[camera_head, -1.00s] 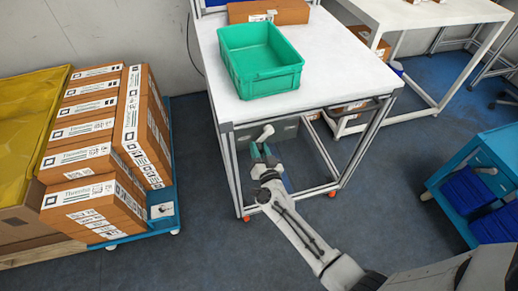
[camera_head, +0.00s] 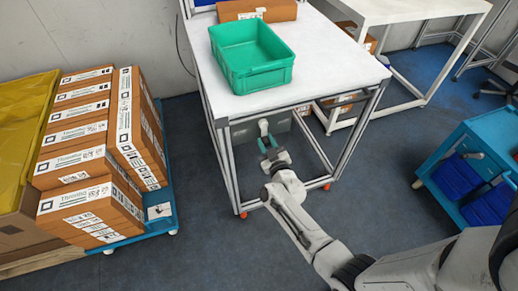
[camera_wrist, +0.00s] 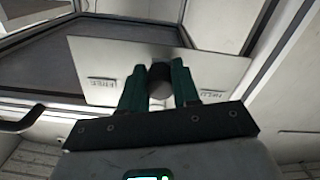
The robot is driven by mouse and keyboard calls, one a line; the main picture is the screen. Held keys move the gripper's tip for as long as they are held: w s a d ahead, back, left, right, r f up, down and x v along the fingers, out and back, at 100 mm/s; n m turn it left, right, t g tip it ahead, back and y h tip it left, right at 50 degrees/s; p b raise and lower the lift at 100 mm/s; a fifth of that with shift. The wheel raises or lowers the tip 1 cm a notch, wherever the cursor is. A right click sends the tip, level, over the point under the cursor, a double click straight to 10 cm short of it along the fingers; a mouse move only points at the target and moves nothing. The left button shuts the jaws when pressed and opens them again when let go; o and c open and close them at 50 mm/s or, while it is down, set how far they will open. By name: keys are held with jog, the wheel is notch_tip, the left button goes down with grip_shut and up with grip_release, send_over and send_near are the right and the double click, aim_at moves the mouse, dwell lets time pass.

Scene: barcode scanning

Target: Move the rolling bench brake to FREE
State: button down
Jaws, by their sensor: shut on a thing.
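The rolling bench (camera_head: 205,75) has a grey brake plate (camera_head: 281,124) under its white top at the front. A pale brake lever (camera_head: 264,128) hangs from the plate, pointing nearly straight down. My gripper (camera_head: 268,143) is at the lever's lower end. In the wrist view, the green fingers of my gripper (camera_wrist: 159,72) are shut on the grey, rounded lever (camera_wrist: 160,88), in front of the plate (camera_wrist: 95,58). A FREE label (camera_wrist: 102,84) is left of the fingers there; another label (camera_wrist: 208,94), upside down and hard to read, is on the right. The fingers hide part of the lever.
A green crate (camera_head: 225,72) and a cardboard box (camera_head: 275,10) sit on the bench. Boxes stand on a blue cart (camera_head: 135,238) at left. A blue trolley (camera_head: 443,200) is at right. Bench legs flank my arm; floor between cart and bench is clear.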

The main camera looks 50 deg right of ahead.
aim_at(273, 129)
jog(key=shift+s+d+r+n+p, duration=0.1)
jog(key=shift+s+d+r+n, duration=0.3)
jog(key=shift+n, duration=0.95)
jog(key=shift+s+d+r+n+p, duration=0.15)
jog(key=shift+d+n, duration=0.4)
jog(key=shift+n, duration=0.85)
jog(key=shift+s+d+r+n+p, duration=0.1)
jog(key=shift+s+d+r+n, duration=0.35)
jog(key=shift+n, duration=0.9)
jog(key=shift+w+f, duration=0.1)
jog(key=c, duration=1)
grip_release()
jog(key=shift+o, duration=0.6)
jog(key=shift+d, duration=0.15)
jog(key=shift+s, duration=0.25)
jog(key=p+v, duration=0.1)
jog(key=v, duration=0.9)
jog(key=shift+s+a, duration=0.2)
jog(key=shift+a, duration=0.05)
